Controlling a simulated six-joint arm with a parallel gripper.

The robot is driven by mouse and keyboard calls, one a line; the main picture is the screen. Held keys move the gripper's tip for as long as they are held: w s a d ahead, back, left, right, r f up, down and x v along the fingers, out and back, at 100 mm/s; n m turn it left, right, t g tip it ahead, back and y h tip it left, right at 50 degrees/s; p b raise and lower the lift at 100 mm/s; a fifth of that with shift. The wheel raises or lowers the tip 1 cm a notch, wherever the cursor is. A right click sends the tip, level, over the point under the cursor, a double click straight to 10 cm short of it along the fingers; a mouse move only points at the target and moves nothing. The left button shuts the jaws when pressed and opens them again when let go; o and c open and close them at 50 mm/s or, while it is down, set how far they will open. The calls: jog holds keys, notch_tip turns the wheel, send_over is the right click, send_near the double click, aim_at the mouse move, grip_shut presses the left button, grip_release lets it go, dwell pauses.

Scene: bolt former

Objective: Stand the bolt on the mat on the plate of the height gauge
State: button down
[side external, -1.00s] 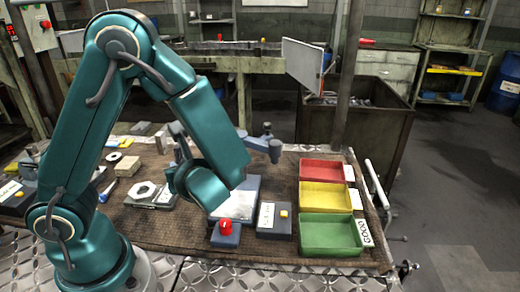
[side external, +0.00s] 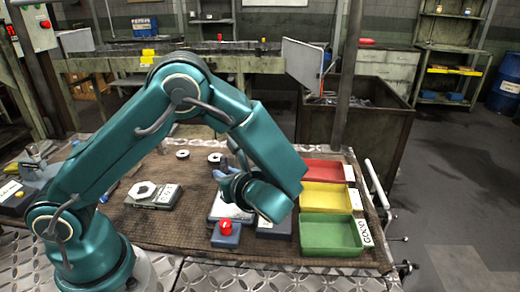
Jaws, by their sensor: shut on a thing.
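My gripper (side external: 224,182) is low over the height gauge at the middle right of the mat (side external: 185,228), its jaws turned away from the camera. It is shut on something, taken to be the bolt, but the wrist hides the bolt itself. The pale plate of the height gauge (side external: 230,211) shows only in part, below and beside the gripper. My arm hides most of the rest of the gauge. I cannot tell whether the bolt touches the plate or is upright.
A red bin (side external: 324,170), a yellow bin (side external: 325,196) and a green bin (side external: 330,234) stand in a row to the right. A red button box (side external: 226,234) sits in front of the gauge. A small scale-like device (side external: 154,196) lies to the left, with bare mat between.

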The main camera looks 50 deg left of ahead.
jog(key=shift+w+d+f, duration=0.5)
jog(key=shift+d+f, duration=0.05)
jog(key=shift+d, duration=0.05)
jog(key=shift+f, duration=1.9)
jog(key=shift+f, duration=0.15)
jog(key=c, duration=0.8)
grip_release()
